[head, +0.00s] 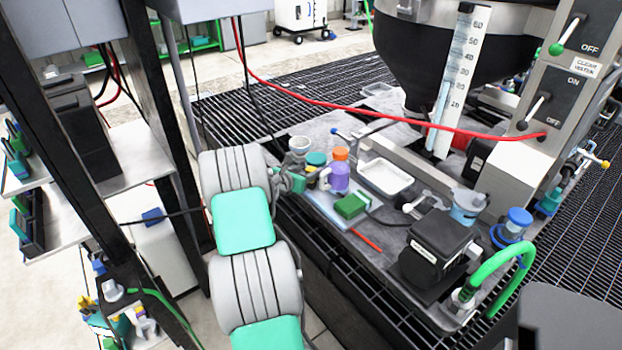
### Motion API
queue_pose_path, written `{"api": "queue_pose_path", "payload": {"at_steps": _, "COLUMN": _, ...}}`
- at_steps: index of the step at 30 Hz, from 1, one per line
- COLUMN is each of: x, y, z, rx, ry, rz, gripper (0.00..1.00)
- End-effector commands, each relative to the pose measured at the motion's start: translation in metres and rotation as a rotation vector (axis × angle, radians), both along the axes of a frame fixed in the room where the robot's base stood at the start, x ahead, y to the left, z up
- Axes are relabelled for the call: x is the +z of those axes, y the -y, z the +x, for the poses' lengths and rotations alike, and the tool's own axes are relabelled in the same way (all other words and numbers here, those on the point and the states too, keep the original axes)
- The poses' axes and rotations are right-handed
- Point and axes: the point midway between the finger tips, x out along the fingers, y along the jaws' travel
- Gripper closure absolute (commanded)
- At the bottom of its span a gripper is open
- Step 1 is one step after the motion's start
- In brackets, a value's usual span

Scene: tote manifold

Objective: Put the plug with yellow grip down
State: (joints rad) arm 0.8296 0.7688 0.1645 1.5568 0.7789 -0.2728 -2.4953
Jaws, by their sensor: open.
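My arm reaches up from the bottom of the head view, and my gripper (297,181) is at its far end, over the near left edge of the grey bench. It is small and partly hidden by my arm, beside the purple bottle with an orange cap (340,172). It is open, and I see nothing held in it. I cannot pick out the plug with yellow grip for certain. A small yellow tip (604,164) shows on a fitting at the far right, and yellow pieces (87,303) show on the lower left rack.
A red hose (380,117) crosses above. A dark rack post (163,110) stands left of my arm.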

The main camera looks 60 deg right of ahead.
Motion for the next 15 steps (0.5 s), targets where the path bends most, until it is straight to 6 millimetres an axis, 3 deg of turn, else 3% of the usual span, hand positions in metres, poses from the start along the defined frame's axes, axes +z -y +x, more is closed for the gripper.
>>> {"api": "queue_pose_path", "payload": {"at_steps": 3, "x": -0.0068, "y": 0.0153, "z": -0.0017, "rx": -0.001, "ry": 0.001, "rz": 0.001, "gripper": 0.51}}
{"api": "queue_pose_path", "payload": {"at_steps": 10, "x": -0.0069, "y": 0.0174, "z": -0.0007, "rx": 0.001, "ry": 0.002, "rz": 0.001, "gripper": 0.51}}
{"api": "queue_pose_path", "payload": {"at_steps": 15, "x": -0.0068, "y": 0.0171, "z": -0.0006, "rx": 0.0, "ry": 0.002, "rz": 0.001, "gripper": 0.65}}
